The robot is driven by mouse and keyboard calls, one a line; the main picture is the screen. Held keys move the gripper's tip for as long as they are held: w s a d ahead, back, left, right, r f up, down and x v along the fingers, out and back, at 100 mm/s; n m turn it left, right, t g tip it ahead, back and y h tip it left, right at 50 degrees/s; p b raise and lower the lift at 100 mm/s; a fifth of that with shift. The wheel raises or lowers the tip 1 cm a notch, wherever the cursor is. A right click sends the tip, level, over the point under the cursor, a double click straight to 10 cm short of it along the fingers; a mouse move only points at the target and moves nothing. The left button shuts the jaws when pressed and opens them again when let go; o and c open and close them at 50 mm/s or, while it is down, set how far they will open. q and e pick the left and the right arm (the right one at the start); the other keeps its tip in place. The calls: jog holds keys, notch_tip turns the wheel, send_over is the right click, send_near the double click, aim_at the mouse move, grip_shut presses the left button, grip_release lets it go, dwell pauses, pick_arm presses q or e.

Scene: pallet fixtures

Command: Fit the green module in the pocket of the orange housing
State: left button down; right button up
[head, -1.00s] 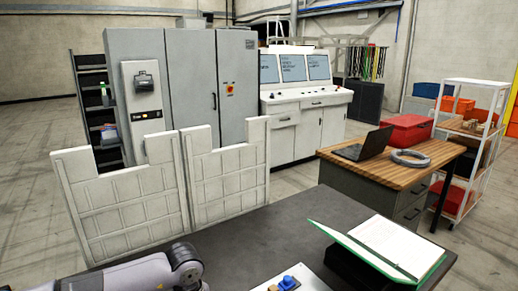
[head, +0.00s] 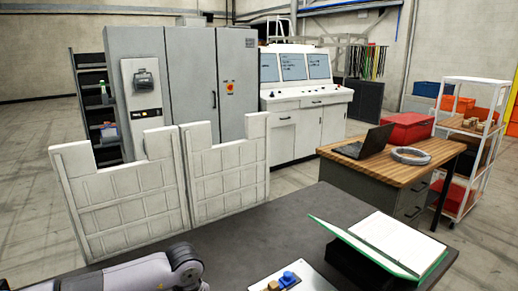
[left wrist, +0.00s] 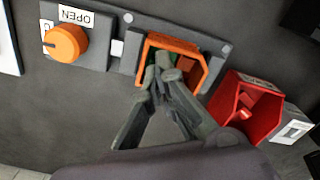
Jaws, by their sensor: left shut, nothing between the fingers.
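In the left wrist view the orange housing (left wrist: 203,66) is an open-fronted frame fixed on a dark grey plate. My left gripper (left wrist: 163,78) is at the housing, its fingertips together at the pocket opening, shut with nothing between them. A little green (left wrist: 149,75) shows inside the pocket beside the fingertips. It may be the green module, but the fingers hide most of the pocket and I cannot tell how it sits. The head view shows part of my left arm at bottom left, not its gripper. My right gripper is in neither view.
An orange knob (left wrist: 66,43) with an OPEN label sits left of the housing. A red bracket (left wrist: 240,106) stands to its right. In the head view, an open green binder (head: 385,243) and a panel with a blue part (head: 288,279) are on the dark table (head: 255,232).

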pick_arm(q)
jog(key=shift+s+f+b, duration=0.1)
jog(key=shift+f+b, duration=0.15)
jog(key=shift+b, duration=0.4)
dwell(1.2)
dwell(0.3)
jog(key=shift+r+p, duration=0.45)
jog(key=shift+r, duration=0.5)
jog(key=shift+r+p, duration=0.9)
jog(key=shift+r, duration=1.75)
jog(key=shift+f, duration=0.1)
